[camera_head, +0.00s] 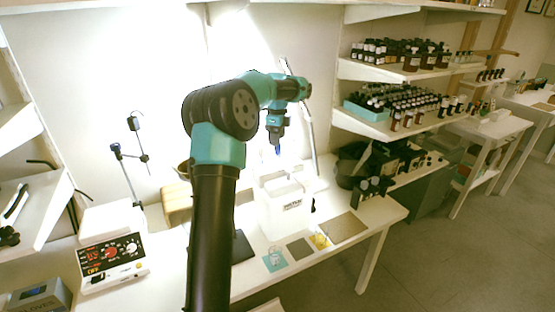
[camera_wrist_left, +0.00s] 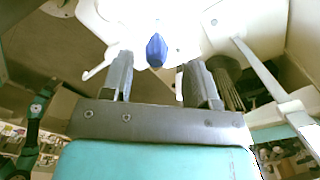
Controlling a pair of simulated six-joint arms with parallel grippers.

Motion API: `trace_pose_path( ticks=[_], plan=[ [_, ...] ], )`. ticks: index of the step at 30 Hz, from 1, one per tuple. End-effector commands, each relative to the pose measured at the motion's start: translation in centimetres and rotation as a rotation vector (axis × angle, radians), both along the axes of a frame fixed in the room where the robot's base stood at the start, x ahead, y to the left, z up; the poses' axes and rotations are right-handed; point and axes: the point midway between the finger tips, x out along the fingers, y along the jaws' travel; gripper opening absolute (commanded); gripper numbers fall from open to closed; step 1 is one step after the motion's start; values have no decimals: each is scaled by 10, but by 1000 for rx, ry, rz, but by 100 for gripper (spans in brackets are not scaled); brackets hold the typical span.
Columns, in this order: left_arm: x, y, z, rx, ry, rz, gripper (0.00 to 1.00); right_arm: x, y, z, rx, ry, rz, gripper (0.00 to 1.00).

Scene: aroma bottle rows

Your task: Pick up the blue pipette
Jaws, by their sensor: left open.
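The blue pipette (camera_wrist_left: 156,50) shows end-on as a small blue shape in the left wrist view, in front of a white holder-like part (camera_wrist_left: 165,18). My left gripper (camera_wrist_left: 159,75) is open, with one finger on each side of the pipette in that picture; I see no contact. In the head view my left gripper (camera_head: 277,137) points down over the back of the bench, with a bit of blue (camera_head: 278,150) just below it. Most of the pipette is hidden there. My right gripper is in neither view.
A white open-topped box (camera_head: 285,215) stands on the bench (camera_head: 345,268) below the gripper. A slim upright stand (camera_head: 308,125) is close on its right.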

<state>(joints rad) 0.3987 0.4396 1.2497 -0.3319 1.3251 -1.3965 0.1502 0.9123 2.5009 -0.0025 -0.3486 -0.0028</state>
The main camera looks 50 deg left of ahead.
Motion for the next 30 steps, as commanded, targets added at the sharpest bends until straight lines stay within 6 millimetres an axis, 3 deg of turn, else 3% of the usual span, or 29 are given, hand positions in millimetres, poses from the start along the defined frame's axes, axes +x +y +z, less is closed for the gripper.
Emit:
trace_pose_path(
  ticks=[5,16,30],
  plan=[
    [0,-1,-5,0,1,0,54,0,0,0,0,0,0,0],
    [-2,-4,-48,0,2,1,54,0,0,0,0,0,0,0],
    [-2,-4,-52,0,0,0,54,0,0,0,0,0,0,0]
  ],
)
